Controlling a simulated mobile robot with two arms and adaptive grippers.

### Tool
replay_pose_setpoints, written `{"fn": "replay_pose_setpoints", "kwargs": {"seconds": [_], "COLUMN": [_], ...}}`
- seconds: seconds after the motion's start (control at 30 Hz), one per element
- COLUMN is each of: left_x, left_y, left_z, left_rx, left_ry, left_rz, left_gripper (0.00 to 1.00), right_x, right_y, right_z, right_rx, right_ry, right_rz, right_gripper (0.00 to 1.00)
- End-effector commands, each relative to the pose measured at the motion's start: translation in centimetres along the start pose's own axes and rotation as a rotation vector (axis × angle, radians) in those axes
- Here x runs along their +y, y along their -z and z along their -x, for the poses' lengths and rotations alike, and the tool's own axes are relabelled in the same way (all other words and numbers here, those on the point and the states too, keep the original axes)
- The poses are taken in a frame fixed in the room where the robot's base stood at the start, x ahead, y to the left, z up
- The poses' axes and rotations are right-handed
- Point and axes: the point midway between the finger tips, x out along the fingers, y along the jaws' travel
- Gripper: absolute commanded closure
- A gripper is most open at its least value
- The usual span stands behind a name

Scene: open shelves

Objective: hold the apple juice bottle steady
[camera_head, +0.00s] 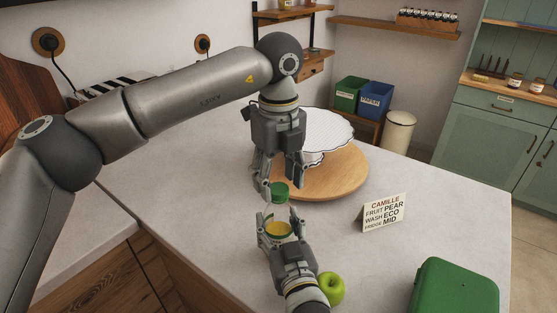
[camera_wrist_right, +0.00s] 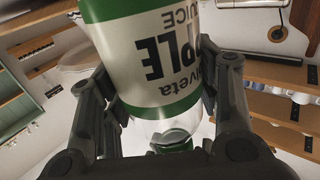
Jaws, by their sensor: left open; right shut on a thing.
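My right gripper (camera_head: 279,222) is shut on the bottle's body. In the right wrist view the bottle's white and green label (camera_wrist_right: 158,62) fills the space between the fingers, which press on both sides. My left gripper (camera_head: 279,182) points down from above, open, with its fingers at either side of the cap. I cannot tell whether they touch it.
A round wooden board (camera_head: 345,180) with a white scalloped plate (camera_head: 330,130) is just behind. A green apple (camera_head: 331,288) lies beside my right arm. A card sign (camera_head: 384,212) and a green box (camera_head: 454,288) stand to the right. The counter between them is clear.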

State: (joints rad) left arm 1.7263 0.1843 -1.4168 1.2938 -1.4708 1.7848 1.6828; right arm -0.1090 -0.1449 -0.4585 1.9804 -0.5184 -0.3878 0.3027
Motion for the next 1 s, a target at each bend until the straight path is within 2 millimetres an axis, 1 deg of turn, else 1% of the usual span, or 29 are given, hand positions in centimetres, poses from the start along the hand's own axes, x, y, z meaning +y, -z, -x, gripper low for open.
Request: {"fn": "replay_pose_setpoints", "kwargs": {"seconds": [0.03, 0.13, 0.47, 0.83, 0.93, 1.0], "left_x": [0.05, 0.06, 0.03, 0.02, 0.02, 0.02], "left_y": [-0.02, 0.00, 0.01, 0.01, 0.02, 0.02], "left_z": [-0.58, -1.17, -1.42, -1.40, -1.40, -1.40], "left_rx": [0.001, 0.000, 0.000, 0.000, 0.000, 0.000], "left_ry": [-0.002, -0.001, 0.000, -0.001, -0.001, -0.001], "left_rz": [0.000, 0.000, 0.000, 0.000, -0.011, -0.053], "left_gripper": [0.48, 0.48, 0.48, 0.95, 0.96, 0.96], "right_x": [0.01, 0.01, 0.01, 0.01, 0.02, 0.02], "right_y": [-0.04, -0.04, -0.05, -0.05, -0.05, -0.05], "right_z": [0.00, 0.00, 0.00, 0.00, 0.00, 0.00], "right_rx": [-0.001, -0.001, -0.001, -0.001, -0.001, -0.001], "right_ry": [0.000, 0.000, 0.000, 0.000, 0.000, 0.000], "right_rz": [0.001, 0.001, 0.001, 0.001, 0.001, 0.001], "right_gripper": [1.00, 1.00, 1.00, 1.00, 1.00, 1.00]}}
